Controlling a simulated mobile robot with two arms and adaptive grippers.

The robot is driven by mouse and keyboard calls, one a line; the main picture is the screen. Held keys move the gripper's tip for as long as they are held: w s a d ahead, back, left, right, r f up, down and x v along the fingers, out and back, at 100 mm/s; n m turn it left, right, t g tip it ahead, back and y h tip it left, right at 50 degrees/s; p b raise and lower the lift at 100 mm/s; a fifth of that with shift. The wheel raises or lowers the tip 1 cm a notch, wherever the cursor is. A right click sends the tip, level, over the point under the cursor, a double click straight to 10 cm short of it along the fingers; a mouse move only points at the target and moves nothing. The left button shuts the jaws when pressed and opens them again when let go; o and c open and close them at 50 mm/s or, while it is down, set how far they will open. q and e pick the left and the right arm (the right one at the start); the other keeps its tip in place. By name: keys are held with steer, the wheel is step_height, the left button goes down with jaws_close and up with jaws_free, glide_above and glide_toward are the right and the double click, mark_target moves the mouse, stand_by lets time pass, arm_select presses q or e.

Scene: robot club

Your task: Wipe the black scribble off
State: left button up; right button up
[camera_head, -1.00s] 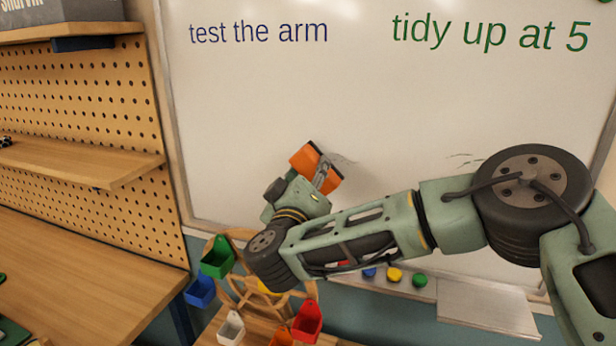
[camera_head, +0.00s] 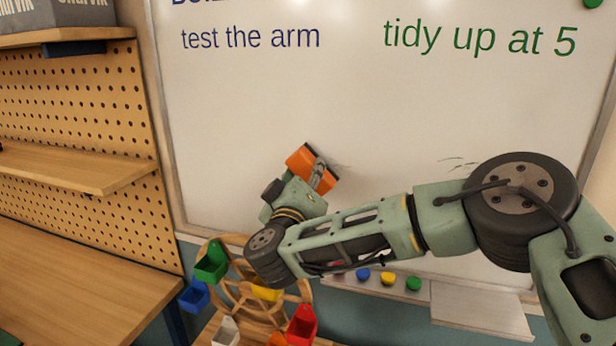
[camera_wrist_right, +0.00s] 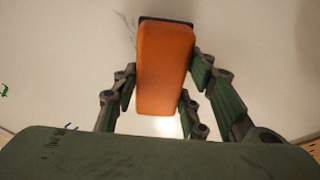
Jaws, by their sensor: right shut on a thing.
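My right gripper (camera_head: 318,180) is shut on an orange eraser (camera_head: 302,160) with a dark pad, held at the whiteboard (camera_head: 270,110). The right wrist view shows the eraser (camera_wrist_right: 165,65) between the fingers (camera_wrist_right: 163,95), its dark pad toward the board. Faint black scribble marks (camera_head: 343,168) show just right of the eraser, and more thin marks (camera_head: 458,163) lie further right, above my arm. In the right wrist view a few thin strokes (camera_wrist_right: 127,30) lie left of the eraser. The board behind the eraser and my arm is hidden. My left gripper is not in view.
Blue writing (camera_head: 250,38) and green writing (camera_head: 480,40) stand higher on the board. Coloured magnets (camera_head: 387,278) sit below my arm near a pale ledge (camera_head: 480,310). A wooden wheel with coloured bins (camera_head: 212,262) stands below left. A pegboard shelf (camera_head: 75,165) is at left.

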steer(key=shift+b+x, duration=0.45)
steer(key=shift+x, duration=0.45)
steer(key=shift+s+d+f, duration=0.1)
steer(key=shift+d, duration=0.15)
